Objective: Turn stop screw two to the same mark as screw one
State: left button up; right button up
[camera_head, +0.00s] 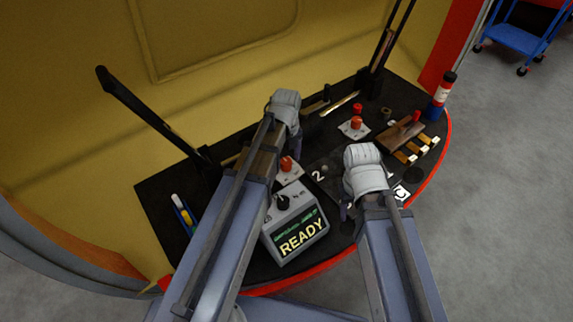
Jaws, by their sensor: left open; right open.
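An orange-red knob (286,163) stands on a white plate (289,173) close to a white "2" mark (318,176) on the dark bench. A second orange-red knob (356,122) stands on another white plate (348,131) farther back and right. I cannot tell for sure which knob is screw one or two, and their marks are too small to read. My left gripper (297,149) is open just right of and behind the nearer knob, apparently apart from it. My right gripper (346,212) is open low over the front of the bench, right of the grey box; its fingers are partly hidden.
A grey box (296,226) with a black dial and a screen reading "READY" stands at the front. Black posts (150,115) rise behind. Pens (182,211) lie at left.

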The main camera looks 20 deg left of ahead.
pick_arm(q)
jog(key=shift+f, duration=0.25)
grip_shut()
dwell(0.5)
